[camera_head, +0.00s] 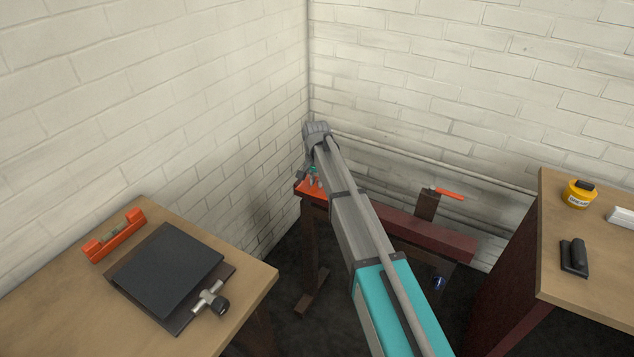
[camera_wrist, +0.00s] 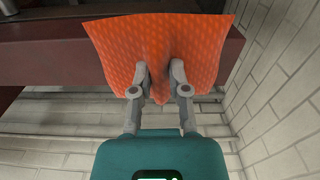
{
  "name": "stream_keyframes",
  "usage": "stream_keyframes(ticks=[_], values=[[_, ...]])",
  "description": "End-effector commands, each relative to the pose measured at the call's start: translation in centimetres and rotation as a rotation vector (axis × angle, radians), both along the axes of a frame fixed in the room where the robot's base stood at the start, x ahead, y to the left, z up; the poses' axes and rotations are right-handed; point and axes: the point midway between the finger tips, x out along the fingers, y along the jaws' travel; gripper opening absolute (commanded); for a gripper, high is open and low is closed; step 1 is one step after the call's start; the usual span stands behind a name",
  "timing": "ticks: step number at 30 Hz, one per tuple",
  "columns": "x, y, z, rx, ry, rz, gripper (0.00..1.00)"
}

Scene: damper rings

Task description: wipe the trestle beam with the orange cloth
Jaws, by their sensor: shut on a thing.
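The trestle beam (camera_head: 425,232) is a dark red horizontal beam in the corner between two brick walls. It also crosses the top of the wrist view (camera_wrist: 55,61). The orange cloth (camera_wrist: 120,48) is spread over the beam near its end and hangs down its face, pinched into a fold between my fingertips. A small part of the cloth (camera_head: 311,188) shows at the beam's left end in the head view. My gripper (camera_wrist: 160,80) is shut on the cloth. In the head view my arm hides the middle of the beam.
An orange-handled tool (camera_head: 447,193) lies at the beam's far side. The left bench (camera_head: 60,290) holds an orange level (camera_head: 114,235), a black plate (camera_head: 170,270) and a metal valve-like part (camera_head: 209,299). The right bench (camera_head: 590,270) holds a yellow tape roll (camera_head: 578,196) and a black block (camera_head: 574,257).

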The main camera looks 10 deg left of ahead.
Motion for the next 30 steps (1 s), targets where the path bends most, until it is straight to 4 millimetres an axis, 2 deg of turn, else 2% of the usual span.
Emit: stream_keyframes(ticks=[5,30], values=[[0.0,0.0,0.5,0.0,0.0,0.0,0.0],[0.0,-0.1,6.0,-0.001,0.0,0.0,0.0]])
